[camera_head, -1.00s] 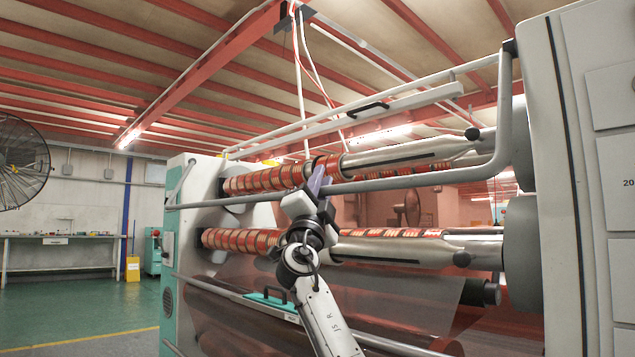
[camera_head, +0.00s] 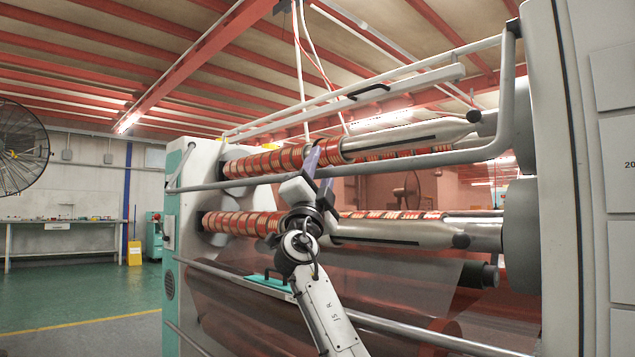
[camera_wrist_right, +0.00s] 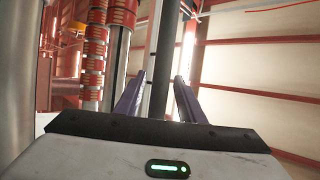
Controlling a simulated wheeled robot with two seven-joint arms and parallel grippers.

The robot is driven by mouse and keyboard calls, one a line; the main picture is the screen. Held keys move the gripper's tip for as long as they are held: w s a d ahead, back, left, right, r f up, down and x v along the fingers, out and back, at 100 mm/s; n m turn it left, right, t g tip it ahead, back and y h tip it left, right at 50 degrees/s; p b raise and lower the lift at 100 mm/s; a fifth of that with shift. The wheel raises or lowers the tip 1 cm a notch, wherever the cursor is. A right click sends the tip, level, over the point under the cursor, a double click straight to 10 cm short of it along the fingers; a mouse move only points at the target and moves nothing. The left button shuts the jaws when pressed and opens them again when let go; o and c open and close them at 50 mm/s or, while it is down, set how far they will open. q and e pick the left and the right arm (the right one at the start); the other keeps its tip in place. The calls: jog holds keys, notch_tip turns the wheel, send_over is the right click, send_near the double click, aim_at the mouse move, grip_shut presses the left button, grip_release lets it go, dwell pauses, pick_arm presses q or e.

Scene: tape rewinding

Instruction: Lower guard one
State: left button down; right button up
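A grey tubular guard bar (camera_head: 400,164) runs across the front of the machine, before the upper roller. It bends upward at its right end. My right gripper (camera_head: 315,158) is at this bar near its middle, with a purple finger rising past it. In the right wrist view the two purple fingers (camera_wrist_right: 157,90) are spread apart. A dark bar (camera_wrist_right: 161,62) shows between them, with gaps on both sides. I cannot tell how deep it sits between the fingers. My left gripper is not in view.
Upper (camera_head: 415,136) and lower (camera_head: 420,232) metal shafts carry red tape rolls behind the bar. The white machine housing (camera_head: 603,130) stands at right. Green floor (camera_head: 80,290) is open at left.

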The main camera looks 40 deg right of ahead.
jog(key=v, duration=0.7)
jog(key=shift+s+a+f, duration=0.1)
jog(key=shift+a+f, duration=0.1)
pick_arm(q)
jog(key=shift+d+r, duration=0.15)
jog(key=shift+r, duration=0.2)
pick_arm(e)
jog(key=shift+s+a+f, duration=0.3)
jog(key=shift+f, duration=0.1)
